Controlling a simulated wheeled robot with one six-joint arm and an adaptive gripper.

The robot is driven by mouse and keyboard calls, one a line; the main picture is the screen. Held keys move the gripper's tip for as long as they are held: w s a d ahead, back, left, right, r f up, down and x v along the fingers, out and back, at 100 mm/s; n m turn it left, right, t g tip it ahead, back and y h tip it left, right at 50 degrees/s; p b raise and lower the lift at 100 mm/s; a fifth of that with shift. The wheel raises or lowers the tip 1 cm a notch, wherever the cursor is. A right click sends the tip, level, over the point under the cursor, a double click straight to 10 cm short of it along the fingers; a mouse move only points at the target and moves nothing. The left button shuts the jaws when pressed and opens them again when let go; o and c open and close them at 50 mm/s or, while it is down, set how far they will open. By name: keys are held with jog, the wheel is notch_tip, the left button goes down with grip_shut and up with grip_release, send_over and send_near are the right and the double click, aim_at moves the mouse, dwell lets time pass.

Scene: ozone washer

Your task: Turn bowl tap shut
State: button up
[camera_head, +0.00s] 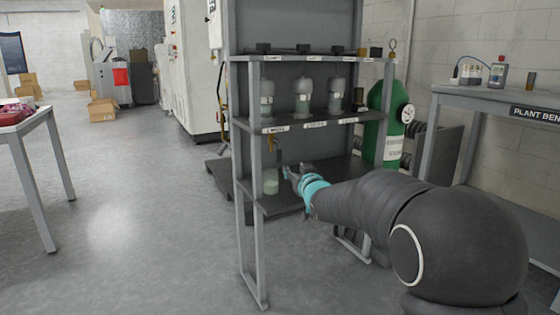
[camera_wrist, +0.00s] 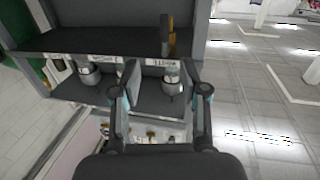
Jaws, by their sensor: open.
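Three grey filter bowls stand in a row on the rack's middle shelf; the leftmost bowl (camera_head: 267,97) has a brass-coloured tap (camera_head: 272,143) hanging below the shelf. A dark part shows beside the tap, but its handle angle is too small to tell. My gripper (camera_head: 286,173) is at the rack's front left, just below and right of the tap, apparently apart from it. In the wrist view, my gripper (camera_wrist: 160,72) has its two fingers spread with nothing held. A bowl (camera_wrist: 172,78) shows beyond them, and a yellow-brown tap part (camera_wrist: 171,36) lies above.
A pale beaker (camera_head: 270,183) stands on the lower shelf (camera_head: 290,200), close left of my gripper. Rack posts (camera_head: 253,150) border the space. A green cylinder (camera_head: 384,120) is behind right; a bench (camera_head: 475,98) is further right.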

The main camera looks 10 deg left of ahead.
aim_at(280, 156)
jog(key=x, duration=0.9)
jog(key=p+x, duration=0.1)
jog(key=x, duration=0.4)
jog(key=shift+w+a, duration=0.2)
jog(key=shift+a, duration=0.3)
grip_shut()
